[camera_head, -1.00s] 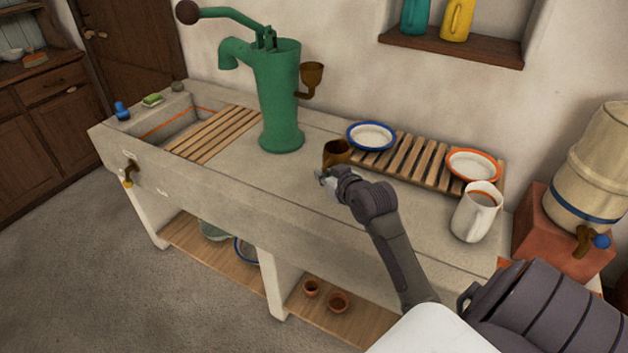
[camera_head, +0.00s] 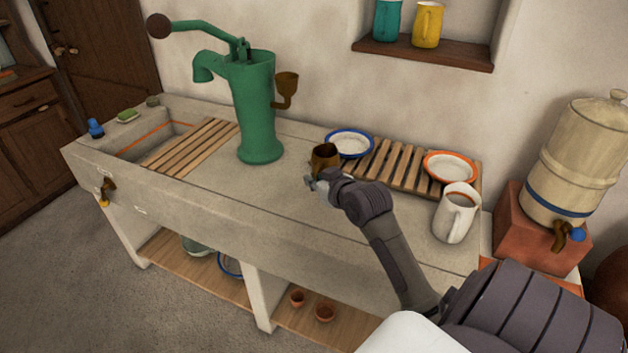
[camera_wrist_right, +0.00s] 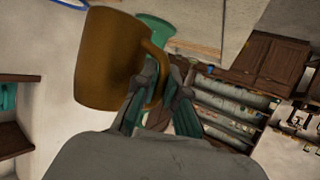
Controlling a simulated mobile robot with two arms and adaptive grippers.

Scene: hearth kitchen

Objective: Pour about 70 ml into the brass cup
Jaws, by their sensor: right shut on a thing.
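The brass cup (camera_head: 325,156) is at the middle of the stone counter, by the slatted rack, in the head view. My right gripper (camera_head: 317,181) is shut on its handle. In the right wrist view the brass cup (camera_wrist_right: 108,58) shows large, with the fingers (camera_wrist_right: 152,92) closed around the handle. Its inside is hidden there, and I cannot tell whether it holds anything. I cannot tell whether the cup touches the counter. My left gripper is not in view.
A green hand pump (camera_head: 256,110) with a brass funnel-like piece (camera_head: 287,86) stands behind left. A white jug (camera_head: 455,212) stands on the right, near a tapped crock (camera_head: 565,160) on a brick-red block (camera_head: 530,235). Two plates lie on the rack (camera_head: 392,163). The front-left counter is clear.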

